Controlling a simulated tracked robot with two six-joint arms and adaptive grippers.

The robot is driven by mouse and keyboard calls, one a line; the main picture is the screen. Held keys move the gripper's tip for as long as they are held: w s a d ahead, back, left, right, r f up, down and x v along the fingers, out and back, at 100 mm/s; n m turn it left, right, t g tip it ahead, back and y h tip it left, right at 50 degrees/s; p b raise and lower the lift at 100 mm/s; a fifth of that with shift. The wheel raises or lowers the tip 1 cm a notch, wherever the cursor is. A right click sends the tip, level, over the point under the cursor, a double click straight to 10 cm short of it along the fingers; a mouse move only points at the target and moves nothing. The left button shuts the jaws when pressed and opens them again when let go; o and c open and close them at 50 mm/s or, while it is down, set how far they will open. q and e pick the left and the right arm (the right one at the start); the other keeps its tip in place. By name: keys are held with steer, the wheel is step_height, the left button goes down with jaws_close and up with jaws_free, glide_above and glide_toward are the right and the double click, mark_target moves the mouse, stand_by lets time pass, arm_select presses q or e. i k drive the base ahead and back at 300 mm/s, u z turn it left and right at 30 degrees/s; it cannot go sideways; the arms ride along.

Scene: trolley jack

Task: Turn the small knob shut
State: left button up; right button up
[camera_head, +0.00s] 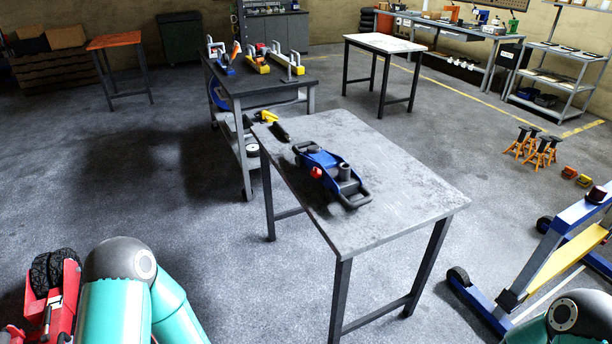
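A blue trolley jack (326,165) lies on the grey table (400,206) in front of me. It has a dark round saddle and a dark bar at its near end. A small red knob (316,173) sticks out on its left side. Whether the knob is turned open or shut cannot be told at this size. My arms show only as teal and grey links at the bottom left and bottom right corners. Both grippers are out of view, and nothing of mine touches the jack.
A yellow-handled tool (268,116) and a black item (279,132) lie at the table's far left corner. A dark trolley (262,80) with more jacks stands behind. A blue engine hoist (553,245) stands at right. The table's right half is clear.

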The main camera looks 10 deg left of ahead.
mark_target(316, 172)
steer(key=u, duration=0.05)
steer(key=i, duration=1)
steer(key=z, duration=0.05)
